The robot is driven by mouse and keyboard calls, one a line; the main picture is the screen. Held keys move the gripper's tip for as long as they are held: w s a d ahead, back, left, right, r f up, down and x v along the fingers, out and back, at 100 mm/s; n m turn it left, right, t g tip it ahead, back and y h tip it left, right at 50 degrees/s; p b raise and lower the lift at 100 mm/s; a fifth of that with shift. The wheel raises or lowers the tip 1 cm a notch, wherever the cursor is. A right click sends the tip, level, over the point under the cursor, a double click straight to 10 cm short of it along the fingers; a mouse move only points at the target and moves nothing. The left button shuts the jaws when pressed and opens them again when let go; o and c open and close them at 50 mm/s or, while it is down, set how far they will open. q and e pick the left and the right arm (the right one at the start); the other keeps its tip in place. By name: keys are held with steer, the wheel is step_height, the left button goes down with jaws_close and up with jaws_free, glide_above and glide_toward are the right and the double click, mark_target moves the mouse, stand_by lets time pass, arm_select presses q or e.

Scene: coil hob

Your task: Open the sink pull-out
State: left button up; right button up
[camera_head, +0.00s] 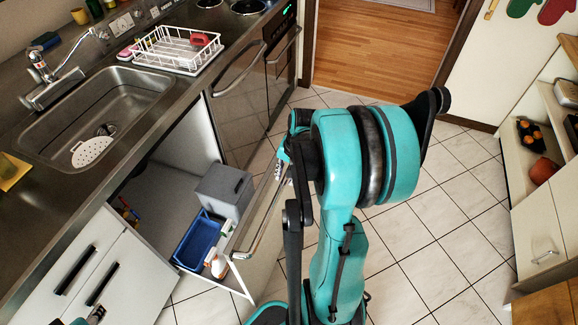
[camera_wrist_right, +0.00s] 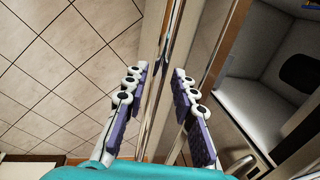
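The sink pull-out stands out from under the sink, with a grey bin (camera_head: 222,190) and a blue bin (camera_head: 199,241) inside. Its long metal handle (camera_head: 262,212) runs along the outer side of its front. My right gripper (camera_head: 281,166) is at the far end of this handle, partly hidden by my arm. In the right wrist view, the purple-padded fingers of the right gripper (camera_wrist_right: 160,76) are apart, with the metal handle (camera_wrist_right: 159,88) running between them. I see no clear contact.
The sink (camera_head: 100,110) and a white dish rack (camera_head: 177,50) are on the counter above. Tiled floor (camera_head: 440,240) is clear to the right, up to an open shelf unit (camera_head: 520,185).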

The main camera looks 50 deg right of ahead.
step_height(320, 180, up, 11)
steer(key=s, duration=0.2)
steer(key=shift+d+f, duration=0.2)
steer(key=shift+d, duration=0.15)
